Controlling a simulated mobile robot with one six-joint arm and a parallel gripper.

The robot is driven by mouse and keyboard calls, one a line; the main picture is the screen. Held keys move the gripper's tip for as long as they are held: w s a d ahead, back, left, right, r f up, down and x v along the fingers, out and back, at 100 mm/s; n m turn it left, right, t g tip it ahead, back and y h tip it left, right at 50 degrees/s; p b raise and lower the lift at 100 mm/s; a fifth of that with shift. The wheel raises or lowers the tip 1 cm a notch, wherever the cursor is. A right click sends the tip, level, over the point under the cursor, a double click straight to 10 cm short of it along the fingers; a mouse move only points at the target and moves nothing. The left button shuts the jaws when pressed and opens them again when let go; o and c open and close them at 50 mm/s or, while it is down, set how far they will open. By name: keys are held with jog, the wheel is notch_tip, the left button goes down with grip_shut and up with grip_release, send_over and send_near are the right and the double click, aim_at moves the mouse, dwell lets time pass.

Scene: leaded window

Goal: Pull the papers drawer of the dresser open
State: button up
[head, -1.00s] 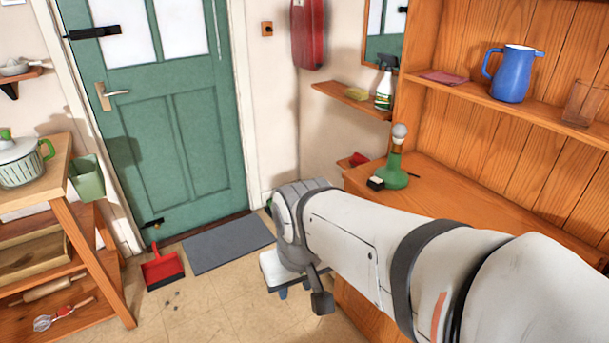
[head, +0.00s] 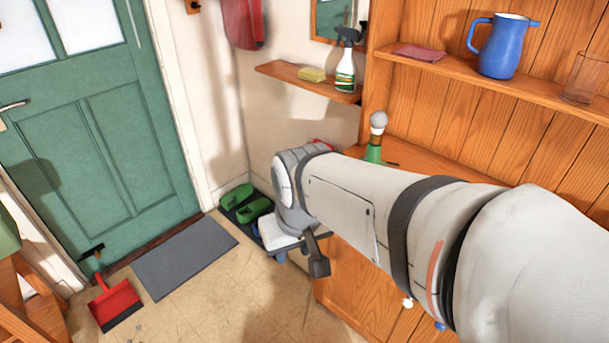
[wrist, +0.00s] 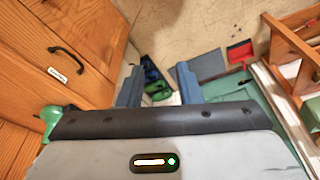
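The wooden dresser (head: 345,290) stands on the right in the head view, with my arm across its front. A white knob (head: 407,302) and a blue knob (head: 440,325) show below the arm. In the wrist view, a wooden drawer front (wrist: 85,25) at upper left has a black bar handle (wrist: 67,58) and a small white label (wrist: 57,75), too small to read. My gripper (wrist: 159,70) is open and empty, its blue fingers apart, to the right of the handle and not touching it.
Green shoes (head: 252,209) lie by the wall. A grey mat (head: 185,258) and a red dustpan (head: 115,303) lie near the green door (head: 100,150). Some floor is clear.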

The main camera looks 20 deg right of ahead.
jog(key=w+d+f+m+t+h+b, duration=0.1)
jog(key=w+f+m+t+b, duration=0.3)
jog(key=w, duration=0.4)
jog(key=w+d+f+m+t+b, duration=0.1)
jog(key=w+d+f+m+b, duration=0.15)
jog(key=w+f+m, duration=0.35)
jog(key=w+d+f+m+t+h+b, duration=0.1)
jog(key=w+f+m+t+b, duration=0.2)
jog(key=w+m, duration=0.45)
jog(key=w+d+f+m+g+h+b, duration=0.2)
jog(key=d+f+m+h+b, duration=0.3)
jog(key=d+f+m+h, duration=0.4)
jog(key=s+d+f+m+g+h+b, duration=0.4)
jog(key=s+d+f+m+g+h, duration=0.15)
jog(key=s+d+m+g, duration=0.35)
jog(key=d, duration=0.4)
jog(key=s+d, duration=0.1)
jog(key=d, duration=0.1)
jog(key=shift+f, duration=0.25)
jog(key=shift+a, duration=0.1)
